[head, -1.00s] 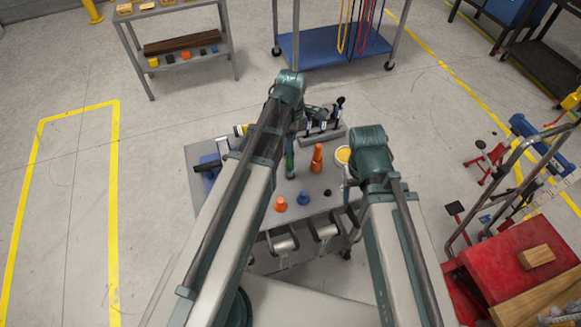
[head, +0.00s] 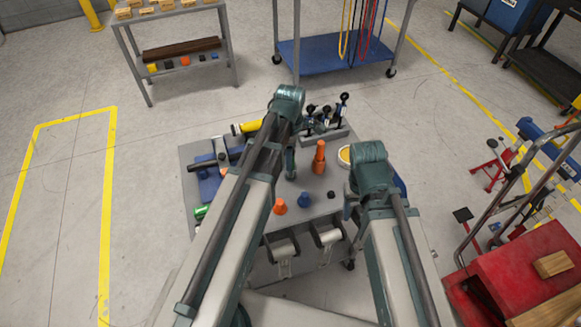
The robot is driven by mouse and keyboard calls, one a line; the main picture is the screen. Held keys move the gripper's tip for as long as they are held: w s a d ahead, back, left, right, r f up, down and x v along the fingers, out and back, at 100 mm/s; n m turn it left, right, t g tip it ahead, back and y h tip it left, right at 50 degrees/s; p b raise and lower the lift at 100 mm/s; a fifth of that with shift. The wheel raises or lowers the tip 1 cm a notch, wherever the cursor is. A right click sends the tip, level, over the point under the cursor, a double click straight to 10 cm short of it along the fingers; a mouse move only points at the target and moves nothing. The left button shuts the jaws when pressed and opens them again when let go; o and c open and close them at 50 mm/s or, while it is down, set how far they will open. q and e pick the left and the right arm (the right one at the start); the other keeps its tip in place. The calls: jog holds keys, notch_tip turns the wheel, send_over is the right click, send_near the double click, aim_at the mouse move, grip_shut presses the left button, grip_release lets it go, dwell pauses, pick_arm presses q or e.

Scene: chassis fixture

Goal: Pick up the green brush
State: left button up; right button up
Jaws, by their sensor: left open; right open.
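A small green item (head: 202,211), which looks like the green brush, lies at the left edge of the grey work table (head: 312,192). My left arm covers the table just right of it, so its full shape is hidden. My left gripper (head: 291,168) hangs small and partly hidden beside my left arm, over the middle of the table, right of the green item and apart from it. Its jaws are open, with nothing visible between them. My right gripper is hidden behind my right arm, at the table's right side.
The table also holds an orange bottle (head: 319,158), an orange cone (head: 280,206), a blue piece (head: 304,200), a black clamp stand (head: 325,136), a yellow-ended tool (head: 246,127) and blue items (head: 209,185). A red cart (head: 520,275) stands right. The left floor is clear.

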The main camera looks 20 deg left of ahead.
pick_arm(q)
notch_tip(320, 180, down, 2)
jog(key=shift+f+b, duration=0.1)
jog(key=shift+b, duration=0.5)
grip_shut()
